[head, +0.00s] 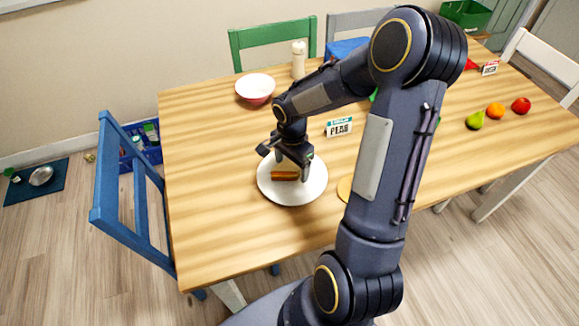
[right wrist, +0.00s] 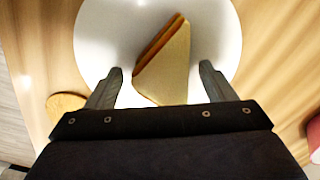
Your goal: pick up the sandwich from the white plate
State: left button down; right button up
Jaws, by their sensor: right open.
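The sandwich (head: 285,176) is a brown wedge on the white plate (head: 292,195), near the left part of the wooden table. In the right wrist view the sandwich (right wrist: 165,62) shows its pale bread side and darker filled edge, on the white plate (right wrist: 98,40). My right gripper (head: 290,162) is over the plate, just above and behind the sandwich. In the right wrist view its two fingers (right wrist: 161,84) are spread apart, with the sandwich's near end between them in the picture. The fingers look clear of the sandwich. My left gripper is not in view.
A white and red bowl (head: 255,86) and a pale shaker (head: 298,60) stand behind the plate. A small sign (head: 339,127) stands right of it. A pear (head: 475,120), an orange (head: 495,110) and a red apple (head: 521,105) lie at the right. A blue chair (head: 118,225) is at the left.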

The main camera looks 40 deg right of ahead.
jog(key=c, duration=0.7)
